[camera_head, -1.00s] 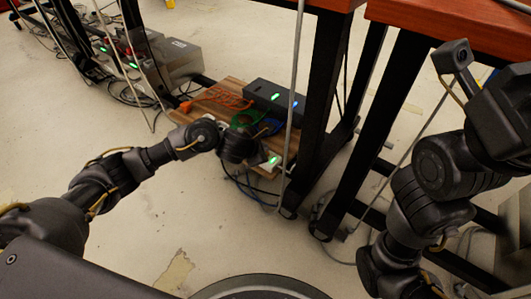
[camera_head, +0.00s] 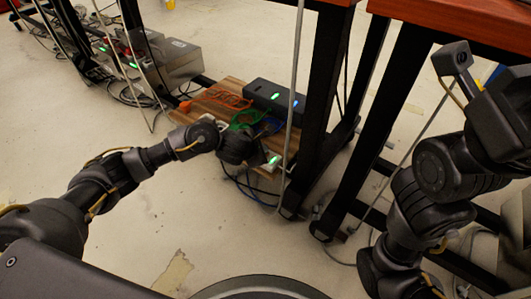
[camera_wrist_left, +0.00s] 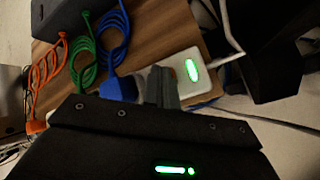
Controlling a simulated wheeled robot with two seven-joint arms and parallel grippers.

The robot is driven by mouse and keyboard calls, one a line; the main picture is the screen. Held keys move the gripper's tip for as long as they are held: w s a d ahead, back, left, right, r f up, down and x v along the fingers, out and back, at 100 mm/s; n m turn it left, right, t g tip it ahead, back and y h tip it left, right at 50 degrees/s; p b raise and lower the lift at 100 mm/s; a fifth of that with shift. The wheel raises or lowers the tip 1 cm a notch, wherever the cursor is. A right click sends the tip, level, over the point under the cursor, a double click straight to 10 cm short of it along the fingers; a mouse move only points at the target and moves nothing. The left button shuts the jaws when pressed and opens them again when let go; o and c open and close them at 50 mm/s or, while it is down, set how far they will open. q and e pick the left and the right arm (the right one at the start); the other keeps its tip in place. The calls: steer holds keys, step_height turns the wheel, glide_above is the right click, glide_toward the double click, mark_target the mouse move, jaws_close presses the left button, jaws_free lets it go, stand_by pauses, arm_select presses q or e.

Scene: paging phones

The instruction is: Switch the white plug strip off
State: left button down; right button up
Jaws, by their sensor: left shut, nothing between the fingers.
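The white plug strip (camera_head: 272,161) lies at the front right end of a wooden board under the desk, its switch lit green. In the left wrist view the strip (camera_wrist_left: 205,84) shows its end with the oval green-lit switch (camera_wrist_left: 191,70); the rest is hidden behind my gripper. My left gripper (camera_wrist_left: 160,75) is shut and empty, its fingertips just left of the switch in that view. I cannot tell whether they touch the strip. In the head view the left gripper (camera_head: 257,153) hides much of the strip. My right arm is at the right; its fingers are not clear.
A black power unit (camera_head: 268,96) with green and blue lights stands behind on the board (camera_head: 225,88). Orange, green and blue cables lie coiled there. A grey cable (camera_head: 296,80) hangs before the black desk leg (camera_head: 322,100). Open floor lies in front.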

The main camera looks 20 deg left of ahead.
arm_select(q)
steer(key=shift+f+b, duration=0.25)
steer(key=shift+b, duration=0.05)
stand_by(0.4)
steer(key=shift+r+p, duration=0.6)
steer(key=shift+r, duration=0.1)
steer(key=shift+r, duration=0.1)
step_height(320, 180, up, 6)
steer(key=p, duration=0.5)
